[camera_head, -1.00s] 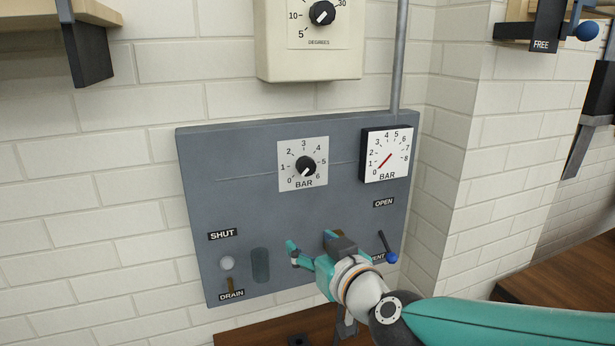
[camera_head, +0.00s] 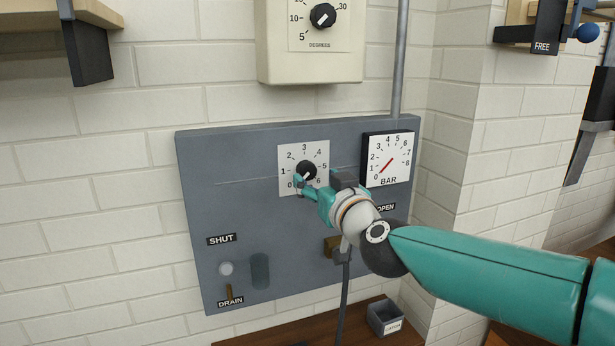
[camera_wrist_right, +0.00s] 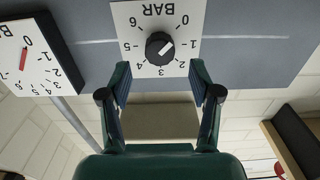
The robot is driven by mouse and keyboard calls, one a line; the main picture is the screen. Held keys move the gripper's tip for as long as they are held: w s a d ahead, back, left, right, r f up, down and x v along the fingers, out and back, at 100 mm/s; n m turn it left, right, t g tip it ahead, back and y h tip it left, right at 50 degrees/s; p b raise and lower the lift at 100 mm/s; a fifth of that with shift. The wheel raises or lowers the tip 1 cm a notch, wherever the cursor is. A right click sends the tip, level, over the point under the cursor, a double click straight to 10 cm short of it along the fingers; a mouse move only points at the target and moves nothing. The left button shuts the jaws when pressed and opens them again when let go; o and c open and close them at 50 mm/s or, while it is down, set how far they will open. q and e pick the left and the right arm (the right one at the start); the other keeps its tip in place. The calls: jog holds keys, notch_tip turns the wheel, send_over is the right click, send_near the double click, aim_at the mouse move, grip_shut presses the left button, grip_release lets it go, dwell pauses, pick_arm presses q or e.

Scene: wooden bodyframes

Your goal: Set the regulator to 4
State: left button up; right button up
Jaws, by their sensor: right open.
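The regulator is a round black knob (camera_head: 306,170) on a white BAR dial plate (camera_head: 290,158) marked 0 to 6. Its white pointer line points to the lower left, near 0. The knob also shows upside down in the wrist view (camera_wrist_right: 159,47). My right gripper (camera_head: 317,183) is open in front of the lower part of the dial. In the wrist view its fingertips (camera_wrist_right: 160,72) are spread to either side, just short of the knob, with nothing between them. The gripper hides the dial's lower label in the head view. My left gripper is not in view.
The pressure gauge (camera_head: 390,158) right of the dial has its red needle near 0. The grey panel (camera_head: 230,160) also carries a DRAIN lever (camera_head: 229,291) and a brass fitting with a hose (camera_head: 342,255). A grey box (camera_head: 385,317) stands on the bench below.

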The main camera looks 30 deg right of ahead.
aim_at(308, 172)
jog(key=x, duration=0.4)
jog(key=shift+w, duration=0.4)
jog(key=c, duration=1)
jog(key=shift+a, duration=0.1)
jog(key=shift+c, duration=0.7)
